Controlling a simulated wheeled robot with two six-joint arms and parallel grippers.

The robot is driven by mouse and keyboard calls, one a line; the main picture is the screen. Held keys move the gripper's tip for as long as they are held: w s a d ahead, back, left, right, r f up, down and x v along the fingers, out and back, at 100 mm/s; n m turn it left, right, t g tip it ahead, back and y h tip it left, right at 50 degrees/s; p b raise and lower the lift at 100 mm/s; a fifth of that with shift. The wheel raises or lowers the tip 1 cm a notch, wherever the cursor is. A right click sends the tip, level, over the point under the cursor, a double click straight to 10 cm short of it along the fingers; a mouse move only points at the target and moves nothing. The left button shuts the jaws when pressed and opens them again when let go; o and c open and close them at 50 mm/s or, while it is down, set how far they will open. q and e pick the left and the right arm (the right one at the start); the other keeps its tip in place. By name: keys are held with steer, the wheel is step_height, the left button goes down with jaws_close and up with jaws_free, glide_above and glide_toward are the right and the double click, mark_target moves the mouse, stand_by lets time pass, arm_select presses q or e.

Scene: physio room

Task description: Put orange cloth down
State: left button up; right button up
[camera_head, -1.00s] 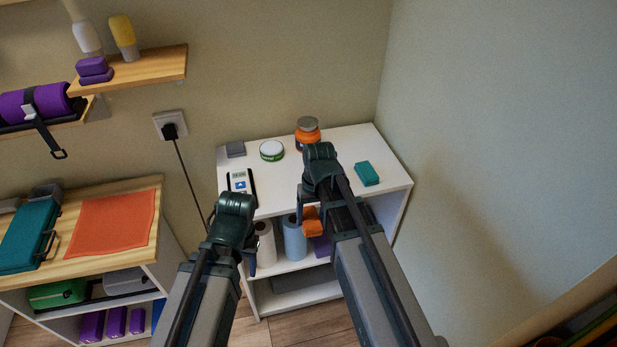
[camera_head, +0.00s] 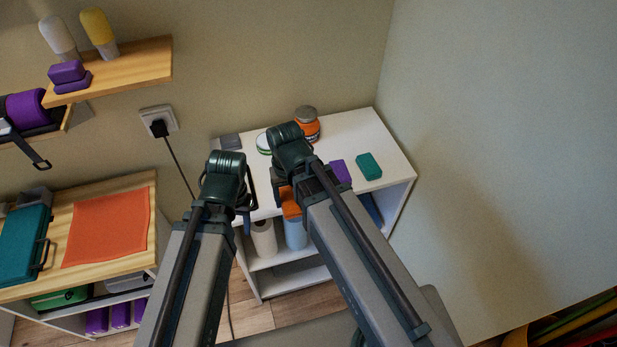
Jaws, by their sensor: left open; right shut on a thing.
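The orange cloth (camera_head: 290,206) is a small folded orange piece, partly hidden by my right gripper (camera_head: 285,190). My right gripper is shut on it, over the front part of the white shelf unit (camera_head: 385,142); I cannot tell whether the cloth touches the unit. My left gripper (camera_head: 245,212) is open and empty, left of the right one, near the unit's left front corner.
On the white top are a teal block (camera_head: 369,166), a purple block (camera_head: 340,172), a lidded orange jar (camera_head: 306,127), a green-white tin (camera_head: 263,144) and a grey block (camera_head: 230,142). Rolls (camera_head: 263,238) stand below. An orange sheet (camera_head: 108,228) lies on the wooden-topped unit.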

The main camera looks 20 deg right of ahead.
steer(key=w+d, duration=0.4)
steer(key=w, duration=0.1)
steer(key=w+d+f, duration=0.1)
steer(key=w+d, duration=0.2)
steer(key=shift+b, duration=0.35)
steer(key=shift+w, duration=0.15)
steer(key=shift+w+d, duration=0.15)
steer(key=shift+w, duration=0.05)
steer(key=f+b, duration=0.1)
steer(key=b, duration=0.1)
steer(key=f+b, duration=0.1)
steer(key=f, duration=0.1)
steer(key=shift+w+d+f+b, duration=0.2)
steer(key=shift+f+b, duration=0.1)
steer(key=shift+b, duration=0.05)
steer(key=shift+f, duration=0.2)
steer(key=o, duration=1.2)
steer(key=shift+r, duration=0.15)
